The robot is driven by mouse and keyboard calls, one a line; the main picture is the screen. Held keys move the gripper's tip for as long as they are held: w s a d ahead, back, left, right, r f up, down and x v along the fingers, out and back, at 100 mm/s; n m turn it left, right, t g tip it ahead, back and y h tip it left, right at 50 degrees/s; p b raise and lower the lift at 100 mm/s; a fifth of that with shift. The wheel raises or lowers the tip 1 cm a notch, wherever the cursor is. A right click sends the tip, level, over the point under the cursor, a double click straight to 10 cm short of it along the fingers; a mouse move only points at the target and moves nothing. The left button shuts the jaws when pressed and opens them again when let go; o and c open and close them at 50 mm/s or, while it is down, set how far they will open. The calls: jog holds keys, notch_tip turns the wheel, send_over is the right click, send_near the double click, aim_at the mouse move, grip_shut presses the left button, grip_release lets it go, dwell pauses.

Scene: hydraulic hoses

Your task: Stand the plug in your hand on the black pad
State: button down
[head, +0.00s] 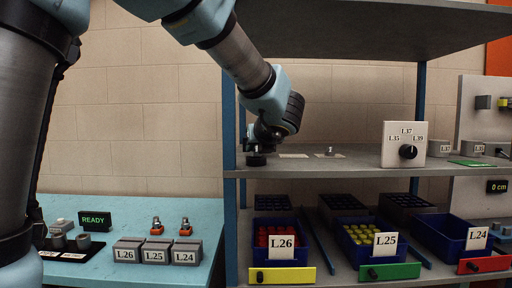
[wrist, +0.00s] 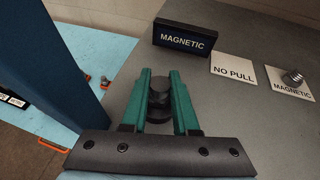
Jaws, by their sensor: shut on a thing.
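My gripper (wrist: 162,78) is over the upper shelf, shut on a dark round plug (wrist: 160,104). The plug sits between the two teal fingers in the wrist view; its lower end is hard to make out. In the head view a dark round piece (head: 256,160) shows below my gripper (head: 258,148), close to the shelf top; I cannot tell whether it touches. A black pad (head: 93,252) lies on the blue table at the lower left, with grey cylindrical pieces and white labels on it.
On the shelf, a black MAGNETIC sign (wrist: 186,38) stands beyond my gripper. A NO PULL card (wrist: 232,69) and a MAGNETIC card (wrist: 288,84) bearing a metal plug (wrist: 293,77) lie right. A blue post (head: 229,130) stands left. The READY sign (head: 94,221) is on the table.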

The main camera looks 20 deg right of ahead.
jog(key=shift+f, duration=0.1)
jog(key=c, duration=1.1)
grip_release()
jog(key=shift+f, duration=0.1)
jog(key=shift+c, duration=0.2)
jog(key=o, duration=0.5)
jog(key=shift+c, duration=0.2)
jog(key=shift+r, duration=0.3)
jog(key=shift+s, duration=0.35)
jog(key=b+v, duration=0.1)
jog(key=v, duration=1)
jog(key=shift+b, duration=0.4)
jog(key=shift+a+r, duration=0.1)
jog(key=shift+r, duration=0.1)
